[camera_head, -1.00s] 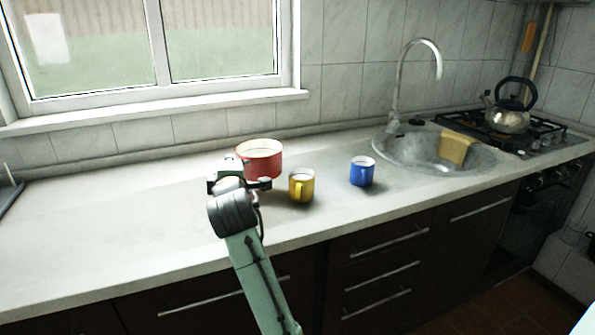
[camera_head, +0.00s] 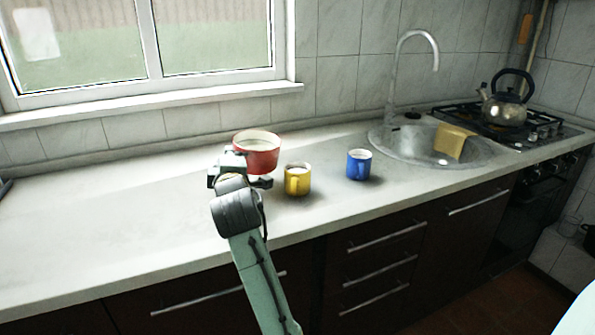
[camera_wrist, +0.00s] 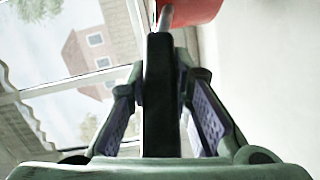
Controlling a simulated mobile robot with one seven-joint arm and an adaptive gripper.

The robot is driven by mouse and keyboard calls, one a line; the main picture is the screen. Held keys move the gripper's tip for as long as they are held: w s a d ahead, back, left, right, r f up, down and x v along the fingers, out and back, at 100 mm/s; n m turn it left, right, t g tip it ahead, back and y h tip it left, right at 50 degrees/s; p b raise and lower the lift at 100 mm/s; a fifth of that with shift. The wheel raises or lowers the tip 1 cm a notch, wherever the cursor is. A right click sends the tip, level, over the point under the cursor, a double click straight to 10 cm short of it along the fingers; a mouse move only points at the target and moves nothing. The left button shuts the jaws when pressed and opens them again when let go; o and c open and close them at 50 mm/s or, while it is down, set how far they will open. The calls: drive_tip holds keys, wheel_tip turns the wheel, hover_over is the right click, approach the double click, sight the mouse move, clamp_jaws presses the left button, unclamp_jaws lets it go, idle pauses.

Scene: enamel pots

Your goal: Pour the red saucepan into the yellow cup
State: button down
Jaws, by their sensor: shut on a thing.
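The red saucepan (camera_head: 258,158) is behind my gripper (camera_head: 243,172) in the head view, to the left of and behind the yellow cup. It looks slightly tilted, and I cannot tell how far it is above the counter. Its red side (camera_wrist: 190,10) and grey handle (camera_wrist: 166,18) show at the top of the wrist view. My gripper is shut on the handle; a dark bar hides part of the grip. The yellow cup (camera_head: 297,181) stands upright on the counter, apart from the pan, its handle facing front. The pan's contents cannot be made out.
A blue cup (camera_head: 359,166) stands right of the yellow cup. A window (camera_head: 140,50) is behind.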

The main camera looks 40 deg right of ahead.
sight(238, 154)
drive_tip(key=shift+s+d+r+m+t+b, duration=0.35)
drive_tip(key=shift+s+d+r+m, duration=0.1)
drive_tip(key=shift+s+m, duration=0.15)
drive_tip(key=shift+s+d+r+m+t+b, duration=0.25)
drive_tip(key=shift+s+d+r+m+b, duration=0.1)
drive_tip(key=shift+s+r+m, duration=0.2)
drive_tip(key=shift+s+d+r+h, duration=0.15)
drive_tip(key=shift+s+r+h, duration=0.1)
drive_tip(key=shift+r+h, duration=0.05)
drive_tip(key=shift+s+d+r+m+t+h, duration=0.15)
drive_tip(key=shift+s+d+r+m+t, duration=0.1)
drive_tip(key=shift+s+r+m, duration=0.2)
drive_tip(key=shift+s+d+r+m+t+h, duration=0.2)
drive_tip(key=shift+r+m, duration=0.1)
drive_tip(key=shift+r, duration=0.2)
drive_tip(key=shift+s+d+r+m+t+h, duration=0.25)
drive_tip(key=shift+s+d+r+m, duration=0.2)
drive_tip(key=shift+s+d+m, duration=0.35)
idle(1.9)
